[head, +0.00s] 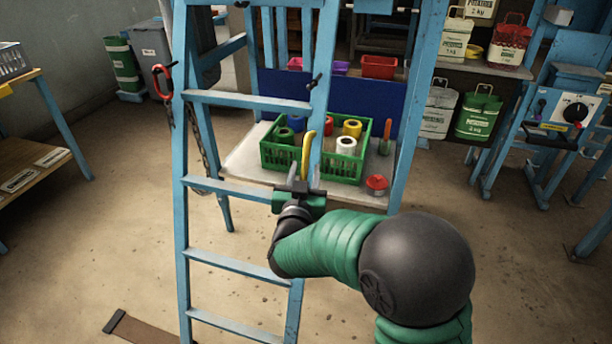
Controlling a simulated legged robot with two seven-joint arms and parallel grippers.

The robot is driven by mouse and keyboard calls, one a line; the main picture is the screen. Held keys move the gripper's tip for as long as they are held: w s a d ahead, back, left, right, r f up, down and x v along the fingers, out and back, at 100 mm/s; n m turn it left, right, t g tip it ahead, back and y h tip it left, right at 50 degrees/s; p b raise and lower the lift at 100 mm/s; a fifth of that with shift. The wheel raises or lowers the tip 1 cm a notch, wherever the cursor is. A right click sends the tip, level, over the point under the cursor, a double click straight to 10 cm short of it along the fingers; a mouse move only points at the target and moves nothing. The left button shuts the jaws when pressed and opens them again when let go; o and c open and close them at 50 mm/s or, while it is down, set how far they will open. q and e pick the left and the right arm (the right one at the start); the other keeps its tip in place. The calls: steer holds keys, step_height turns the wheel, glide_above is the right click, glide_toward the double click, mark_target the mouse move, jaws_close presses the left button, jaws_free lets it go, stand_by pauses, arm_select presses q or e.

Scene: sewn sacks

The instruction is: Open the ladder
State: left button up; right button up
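The blue ladder (235,264) stands upright in front of me, its rungs facing me. A second pair of blue legs shows behind its left rail, so its two halves look at least partly apart; how far is hard to tell. A red hook (162,82) is at the left rail, and a dark chain (208,150) hangs from near it behind the rungs. My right gripper (304,178) is at the ladder's right rail, near the middle rung. A yellow curved piece rises beside it. Whether its fingers close on the rail is unclear. My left gripper is out of view.
A wooden table (40,160) is at left, a blue machine (555,130) at right. A brown strip (140,328) lies on the floor.

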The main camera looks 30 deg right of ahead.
steer(key=shift+c, duration=0.5)
jaws_close()
stand_by(0.9)
